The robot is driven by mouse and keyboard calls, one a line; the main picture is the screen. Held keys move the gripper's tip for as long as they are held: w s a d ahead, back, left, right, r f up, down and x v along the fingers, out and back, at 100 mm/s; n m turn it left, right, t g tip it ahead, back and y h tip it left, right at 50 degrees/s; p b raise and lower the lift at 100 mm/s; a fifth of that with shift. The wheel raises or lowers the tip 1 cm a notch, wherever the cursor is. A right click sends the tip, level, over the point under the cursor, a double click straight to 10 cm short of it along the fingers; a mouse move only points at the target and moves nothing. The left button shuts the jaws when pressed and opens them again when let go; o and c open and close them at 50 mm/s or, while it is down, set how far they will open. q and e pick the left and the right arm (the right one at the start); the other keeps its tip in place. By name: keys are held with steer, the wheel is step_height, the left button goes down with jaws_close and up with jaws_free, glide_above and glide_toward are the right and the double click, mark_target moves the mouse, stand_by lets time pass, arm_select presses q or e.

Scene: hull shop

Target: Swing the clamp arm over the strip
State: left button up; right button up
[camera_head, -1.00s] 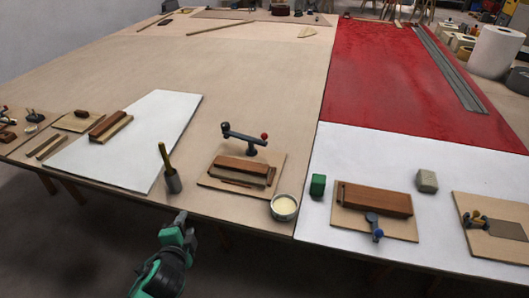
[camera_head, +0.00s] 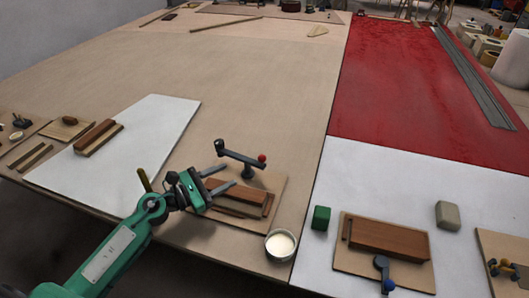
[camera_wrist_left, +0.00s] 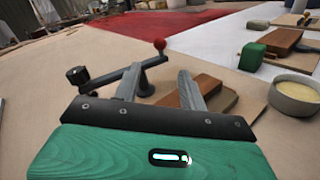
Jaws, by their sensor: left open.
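The clamp arm (camera_head: 241,158) is a dark blue-grey bar with a red ball at its right end, on a post at the back of a small wooden board (camera_head: 272,208). It points along the board's back edge, behind a reddish-brown wooden block (camera_head: 238,190). A thin wooden strip (camera_head: 228,211) lies in front of the block, partly hidden by my gripper. My left gripper (camera_head: 223,180) is open and empty, just left of and in front of the clamp. In the left wrist view the clamp arm (camera_wrist_left: 115,75) shows beyond the open fingers (camera_wrist_left: 158,88). My right gripper is not seen.
A bowl of cream-coloured stuff (camera_head: 280,244) stands at the board's front right. A green block (camera_head: 321,218) and a second board with a blue-knobbed clamp (camera_head: 383,272) are further right. A brush handle (camera_head: 144,179) stands behind my left wrist. The table behind the clamp is clear.

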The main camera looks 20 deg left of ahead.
mark_target(259, 159)
arm_select(q)
steer(key=p+x, duration=0.3)
steer(key=x, duration=0.9)
steer(key=shift+w, duration=0.1)
steer(key=shift+w+d, duration=0.45)
steer(key=shift+w, duration=0.05)
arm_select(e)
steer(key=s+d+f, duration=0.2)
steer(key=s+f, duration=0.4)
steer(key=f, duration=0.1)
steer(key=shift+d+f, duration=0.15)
arm_select(q)
jaws_close()
